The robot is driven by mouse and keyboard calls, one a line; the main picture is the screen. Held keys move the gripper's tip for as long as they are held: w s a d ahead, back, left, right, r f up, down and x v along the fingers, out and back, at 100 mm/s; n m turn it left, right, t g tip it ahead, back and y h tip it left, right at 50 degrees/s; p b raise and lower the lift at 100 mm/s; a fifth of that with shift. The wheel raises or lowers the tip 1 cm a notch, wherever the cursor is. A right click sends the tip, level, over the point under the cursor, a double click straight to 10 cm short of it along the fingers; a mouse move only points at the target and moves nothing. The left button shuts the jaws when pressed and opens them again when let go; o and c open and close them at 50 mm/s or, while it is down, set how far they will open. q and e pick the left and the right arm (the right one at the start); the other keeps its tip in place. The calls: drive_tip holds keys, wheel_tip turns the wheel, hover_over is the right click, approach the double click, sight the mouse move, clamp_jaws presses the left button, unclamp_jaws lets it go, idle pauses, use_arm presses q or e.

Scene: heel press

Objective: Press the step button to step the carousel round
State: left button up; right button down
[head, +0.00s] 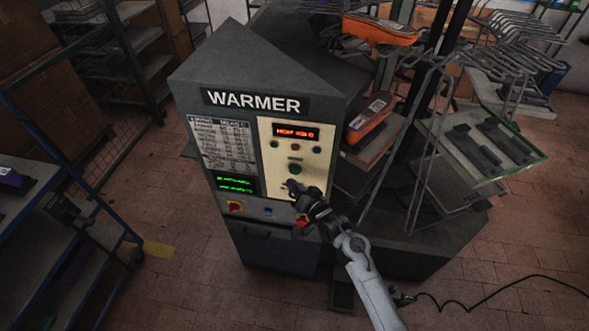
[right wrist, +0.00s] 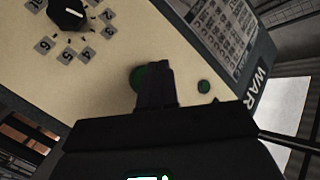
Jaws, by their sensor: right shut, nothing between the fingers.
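The grey warmer cabinet (head: 262,212) carries a cream control panel (head: 268,135). A round green button (head: 294,168) sits in the panel's middle; its label is not readable. My right gripper (head: 292,186) is shut and empty at the panel, its tips just below the button in the head view. In the right wrist view the closed fingers (right wrist: 157,82) hide part of a green button (right wrist: 138,76). I cannot tell whether they touch it. The carousel (head: 428,190) stands to the right of the cabinet. My left gripper is not in view.
A black dial (right wrist: 68,14) with number tags is on the panel, and a smaller green button or lamp (right wrist: 204,87). A red display (head: 296,132) is lit above. A red knob (head: 235,206) is below. Shelving (head: 25,215) stands left; a cable (head: 500,290) lies on the floor.

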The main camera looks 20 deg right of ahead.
drive_tip(key=s+a+p, duration=0.1)
drive_tip(key=s, duration=0.2)
drive_tip(key=shift+a+p, duration=0.35)
drive_tip(key=shift+a, duration=0.05)
drive_tip(key=shift+w, duration=0.1)
drive_tip(key=shift+a, duration=0.1)
drive_tip(key=s+a+p, duration=0.3)
drive_tip(key=s+p, duration=0.1)
drive_tip(key=s, duration=0.2)
drive_tip(key=shift+a, duration=0.35)
idle(0.3)
idle(0.4)
